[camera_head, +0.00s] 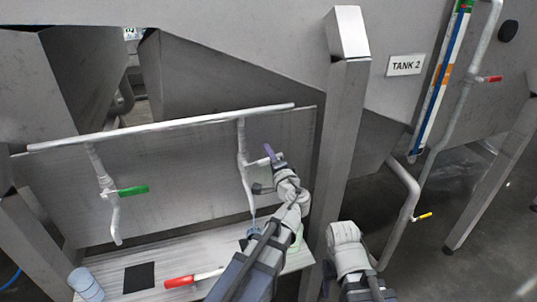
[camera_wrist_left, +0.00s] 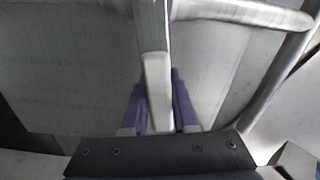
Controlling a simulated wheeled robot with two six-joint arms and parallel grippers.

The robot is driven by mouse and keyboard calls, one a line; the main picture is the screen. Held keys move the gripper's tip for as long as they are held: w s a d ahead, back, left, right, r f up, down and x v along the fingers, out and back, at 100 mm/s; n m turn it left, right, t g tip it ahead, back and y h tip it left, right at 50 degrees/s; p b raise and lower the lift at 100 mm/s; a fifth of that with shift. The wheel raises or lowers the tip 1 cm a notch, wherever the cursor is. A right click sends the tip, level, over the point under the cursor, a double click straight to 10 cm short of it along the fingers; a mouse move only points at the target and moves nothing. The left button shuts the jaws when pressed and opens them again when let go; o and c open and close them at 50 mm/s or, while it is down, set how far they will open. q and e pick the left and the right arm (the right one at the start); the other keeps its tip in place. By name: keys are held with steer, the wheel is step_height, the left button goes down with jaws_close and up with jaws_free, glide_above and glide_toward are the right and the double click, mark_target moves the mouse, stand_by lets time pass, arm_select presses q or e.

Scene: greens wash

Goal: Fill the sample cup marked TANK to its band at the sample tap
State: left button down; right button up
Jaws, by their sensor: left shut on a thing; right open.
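My left gripper (camera_head: 270,153) is at the right-hand tap (camera_head: 242,160) on the metal panel, its purple fingers at the tap's lever. In the left wrist view the fingers (camera_wrist_left: 158,105) stand on both sides of a pale grey lever (camera_wrist_left: 157,80), shut on it. A thin pale blue streak (camera_head: 253,213) shows under this tap's spout, and looks like running water. A bluish cup-like thing (camera_head: 246,242) below it is mostly hidden by my left arm. Its marking, band and level cannot be read. My right arm shows at the lower middle, but its fingers are not seen.
A second tap with a green handle (camera_head: 133,190) hangs at left. On the shelf (camera_head: 180,248) are blue-grey cups (camera_head: 86,284), a black pad (camera_head: 139,277) and a red-handled tool (camera_head: 180,281). A steel post (camera_head: 343,130) stands right of the panel.

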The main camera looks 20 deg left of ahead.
arm_select(q)
steer(key=shift+f+m+b, duration=0.55)
steer(key=shift+f+m, duration=0.35)
steer(key=shift+m, duration=0.3)
steer(key=c, duration=0.7)
jaws_free()
steer(key=v, duration=0.8)
steer(key=shift+w, duration=0.1)
